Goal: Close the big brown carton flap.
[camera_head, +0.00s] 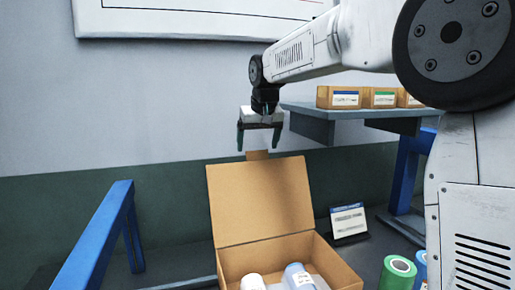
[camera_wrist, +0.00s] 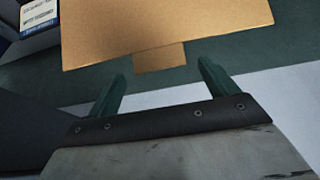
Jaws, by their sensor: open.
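The brown carton (camera_head: 345,268) stands open on the work surface, with white-capped bottles (camera_head: 297,276) inside. Its big flap (camera_head: 262,198) stands raised at the back, leaning slightly away, with a small tab (camera_head: 257,155) on its top edge. My gripper (camera_head: 258,150) is open and empty, pointing down just above and at the flap's top edge. In the wrist view, my two dark green fingertips (camera_wrist: 160,80) are spread on either side of the tab (camera_wrist: 160,57), below the flap (camera_wrist: 165,22). I cannot tell whether any finger touches the flap.
A shelf (camera_head: 312,127) with small labelled boxes (camera_head: 345,98) is right of my gripper. A blue rail (camera_head: 98,240) stands at left. A small sign (camera_head: 348,222) and a green roll (camera_head: 397,272) are right of the carton.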

